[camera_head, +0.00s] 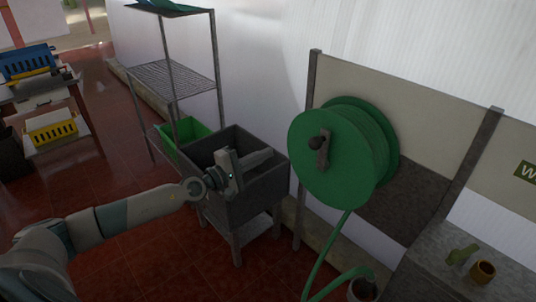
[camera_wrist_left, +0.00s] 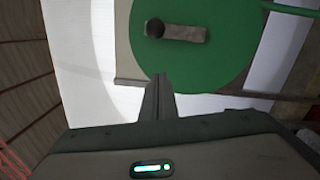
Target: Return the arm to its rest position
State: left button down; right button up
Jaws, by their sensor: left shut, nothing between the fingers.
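My left arm (camera_head: 125,212) reaches in from the left in the head view. Its gripper (camera_head: 268,155) is in front of the dark grey sink-like bin, with its fingers pointing right towards the hose reel. The fingers are shut and hold nothing. In the left wrist view the shut gripper (camera_wrist_left: 159,80) points up the picture towards the green reel, apart from it as far as I can tell. My right arm and gripper are not in view.
The green hose reel (camera_head: 332,160) hangs on a panel, its hose running down. A grey bin (camera_head: 250,207) stands behind the gripper, beside a green crate (camera_head: 187,130) and wire shelf (camera_head: 178,78). A grey counter (camera_head: 450,270) holds a cactus-like item and small pot. Red floor is open at left.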

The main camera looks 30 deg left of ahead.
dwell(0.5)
